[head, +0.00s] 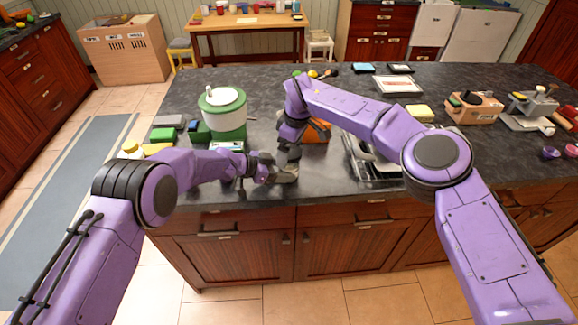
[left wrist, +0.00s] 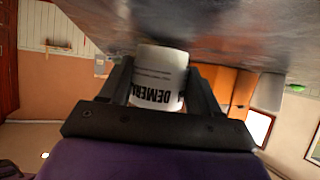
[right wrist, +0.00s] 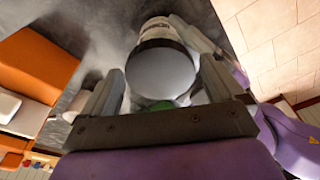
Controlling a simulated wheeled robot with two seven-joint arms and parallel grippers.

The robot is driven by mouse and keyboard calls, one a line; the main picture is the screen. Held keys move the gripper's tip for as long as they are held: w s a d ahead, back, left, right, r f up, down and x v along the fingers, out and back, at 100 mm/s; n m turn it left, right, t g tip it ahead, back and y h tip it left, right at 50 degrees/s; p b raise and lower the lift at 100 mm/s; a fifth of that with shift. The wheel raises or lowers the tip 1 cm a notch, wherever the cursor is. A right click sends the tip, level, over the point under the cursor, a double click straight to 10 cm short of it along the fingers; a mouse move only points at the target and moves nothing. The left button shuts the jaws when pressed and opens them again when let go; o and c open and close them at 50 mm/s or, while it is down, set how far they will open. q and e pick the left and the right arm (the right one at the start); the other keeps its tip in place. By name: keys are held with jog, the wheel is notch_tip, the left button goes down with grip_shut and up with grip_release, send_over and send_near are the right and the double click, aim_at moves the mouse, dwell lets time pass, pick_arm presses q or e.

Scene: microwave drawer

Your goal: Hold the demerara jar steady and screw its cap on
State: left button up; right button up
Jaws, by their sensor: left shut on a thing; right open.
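The demerara jar (left wrist: 157,77) is white with black lettering and sits between the fingers of my left gripper (head: 284,174), which is shut on it. In the right wrist view the jar (right wrist: 158,27) shows beyond a round grey cap (right wrist: 162,73) with a dark rim. The cap is at the jar's end; I cannot tell how tightly it sits. My right gripper (head: 288,158) is open and points down above the left one, with its fingers on either side of the cap. In the head view the grippers hide most of the jar.
A green and white canister (head: 222,112) stands at the left, with small boxes beside it. An orange object (head: 316,132) is just behind my right gripper. A metal rack (head: 372,168) lies to the right. The counter's front edge is close to my grippers.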

jog(key=n, duration=0.4)
jog(key=shift+g, duration=0.4)
jog(key=n, duration=0.5)
jog(key=shift+g, duration=0.3)
jog(key=c, duration=1)
jog(key=m, duration=0.4)
jog(key=shift+m, duration=0.3)
jog(key=m+t, duration=0.1)
jog(key=m, duration=0.5)
jog(key=m+t, duration=0.1)
jog(key=m, duration=0.2)
jog(key=shift+m+h, duration=0.3)
jog(key=shift+m, duration=0.1)
jog(key=o, duration=1)
jog(key=shift+r, duration=0.1)
